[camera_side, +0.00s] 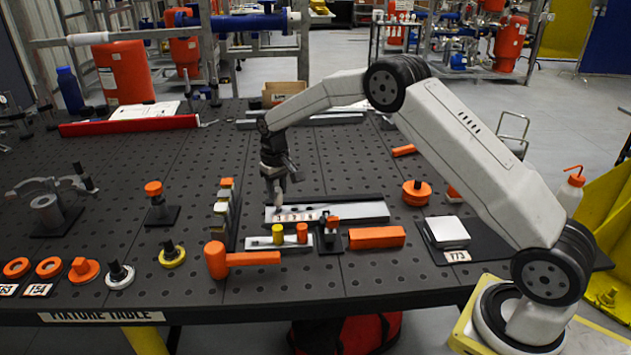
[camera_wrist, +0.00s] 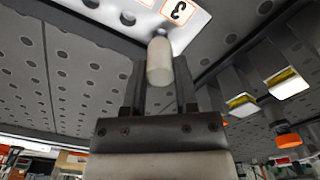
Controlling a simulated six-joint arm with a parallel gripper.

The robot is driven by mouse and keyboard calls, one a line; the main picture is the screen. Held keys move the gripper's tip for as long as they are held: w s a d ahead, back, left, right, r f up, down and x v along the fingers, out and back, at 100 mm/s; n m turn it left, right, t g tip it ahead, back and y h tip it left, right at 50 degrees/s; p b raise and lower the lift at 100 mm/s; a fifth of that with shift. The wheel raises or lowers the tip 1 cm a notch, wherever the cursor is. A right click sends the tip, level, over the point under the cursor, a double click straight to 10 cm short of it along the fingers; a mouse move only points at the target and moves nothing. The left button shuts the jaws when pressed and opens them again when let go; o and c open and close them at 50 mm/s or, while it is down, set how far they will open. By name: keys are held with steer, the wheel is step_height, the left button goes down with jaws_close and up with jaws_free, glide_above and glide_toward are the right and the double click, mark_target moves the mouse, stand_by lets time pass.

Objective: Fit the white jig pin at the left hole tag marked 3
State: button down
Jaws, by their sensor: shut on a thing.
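My gripper (camera_side: 277,178) points down above the left end of the light jig plate (camera_side: 365,210). It is shut on the white jig pin (camera_wrist: 160,62), which stands between the fingers in the wrist view. The pin's far end is close to the plate, beside a tag marked 3 (camera_wrist: 180,11); I cannot tell whether it touches or is in a hole. A row of small tags (camera_side: 295,216) lies on the plate, too small to read in the side view.
In front of the plate, a light block (camera_side: 258,242) holds a yellow pin (camera_side: 278,231) and an orange pin (camera_side: 302,231). An orange mallet (camera_side: 217,259) and an orange block (camera_side: 377,237) lie nearby. A dark rack of blocks (camera_side: 227,225) stands left.

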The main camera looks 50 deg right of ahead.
steer(key=shift+f, duration=0.95)
stand_by(0.4)
steer(key=shift+c, duration=0.3)
jaws_free()
steer(key=shift+r, duration=0.1)
steer(key=shift+r, duration=1.4)
steer(key=shift+r, duration=0.15)
steer(key=shift+r, duration=1.85)
steer(key=shift+s, duration=0.1)
